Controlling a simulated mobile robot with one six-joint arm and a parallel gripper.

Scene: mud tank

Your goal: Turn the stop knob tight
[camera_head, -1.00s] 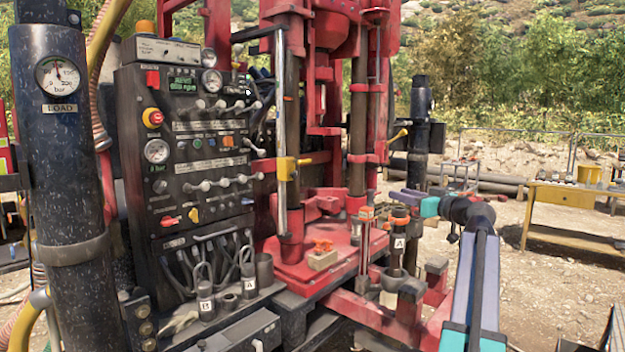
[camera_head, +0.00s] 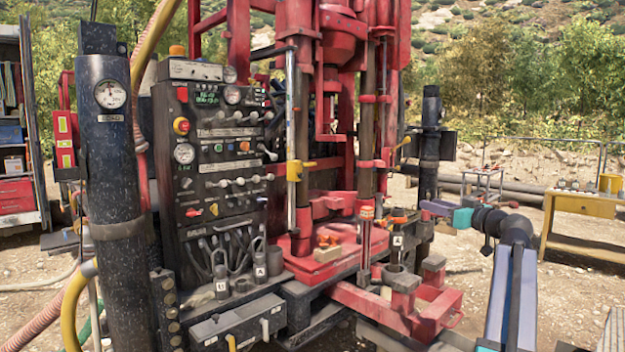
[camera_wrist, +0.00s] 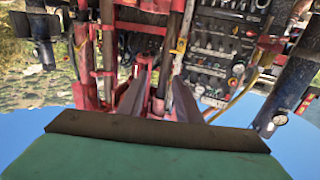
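A round red knob on a yellow base (camera_head: 181,126), which looks like the stop knob, sits at the left edge of the black control panel (camera_head: 214,177), above a pressure gauge. How tight it is cannot be told. My gripper (camera_head: 426,209) is at the right, in front of the red drill rig and well away from the panel. In the wrist view the picture is upside down, and my gripper's two dark fingers (camera_wrist: 158,97) stand apart with nothing held between them.
A thick dark column (camera_head: 112,190) with a gauge stands close left of the panel. The red rig mast (camera_head: 367,110) and its base lie between my gripper and the panel. A yellow table (camera_head: 580,205) stands at right. Gravel ground in front is partly open.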

